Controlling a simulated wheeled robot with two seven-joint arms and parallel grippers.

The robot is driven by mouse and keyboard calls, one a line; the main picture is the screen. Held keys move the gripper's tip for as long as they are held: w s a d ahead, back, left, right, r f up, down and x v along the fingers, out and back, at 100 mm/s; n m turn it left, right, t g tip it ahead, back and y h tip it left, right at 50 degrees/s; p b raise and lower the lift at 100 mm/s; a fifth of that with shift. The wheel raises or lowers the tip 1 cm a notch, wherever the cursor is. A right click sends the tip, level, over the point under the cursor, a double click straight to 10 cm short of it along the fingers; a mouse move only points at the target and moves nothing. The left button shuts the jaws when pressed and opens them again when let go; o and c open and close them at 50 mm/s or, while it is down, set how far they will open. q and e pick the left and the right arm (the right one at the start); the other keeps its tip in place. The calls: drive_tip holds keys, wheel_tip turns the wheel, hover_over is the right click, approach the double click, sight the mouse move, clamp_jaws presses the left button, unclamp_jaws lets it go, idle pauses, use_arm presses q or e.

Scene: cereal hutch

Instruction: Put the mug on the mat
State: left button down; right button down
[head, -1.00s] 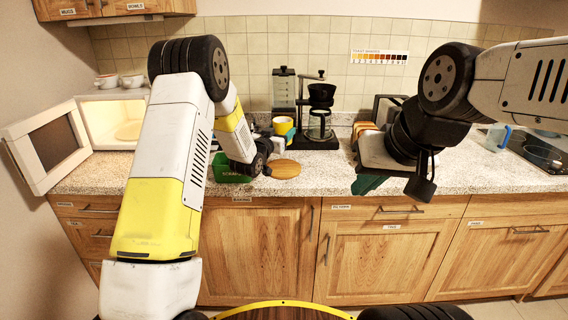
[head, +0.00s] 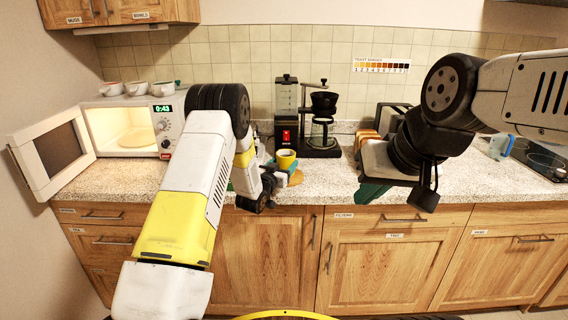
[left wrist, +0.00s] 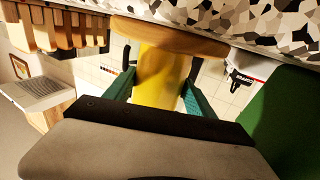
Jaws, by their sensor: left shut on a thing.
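The yellow mug (head: 286,158) is upright, with a dark inside, in front of the coffee maker. My left gripper (head: 283,170) is shut on it, and the left wrist view shows its green fingers (left wrist: 156,96) on both sides of the mug (left wrist: 160,75). The round tan mat (head: 297,178) lies on the counter directly under the mug, partly hidden by mug and gripper. Its edge shows at the mug's base in the left wrist view (left wrist: 190,38); I cannot tell whether they touch. My right gripper (head: 372,190) hangs near the counter's front edge, its opening unclear.
The coffee maker (head: 320,128) stands behind the mug. A toaster with bread slices (head: 367,141) is to the right. A green bin (left wrist: 295,125) is close beside my left gripper. The microwave (head: 120,130) is open at left. Counter between mat and right gripper is clear.

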use_arm(q)
drive_tip(key=c, duration=0.6)
unclamp_jaws()
drive_tip(key=shift+f, duration=0.1)
drive_tip(key=shift+s, duration=0.15)
drive_tip(key=v, duration=1.1)
drive_tip(key=shift+s+a, duration=0.15)
drive_tip(key=shift+s, duration=0.15)
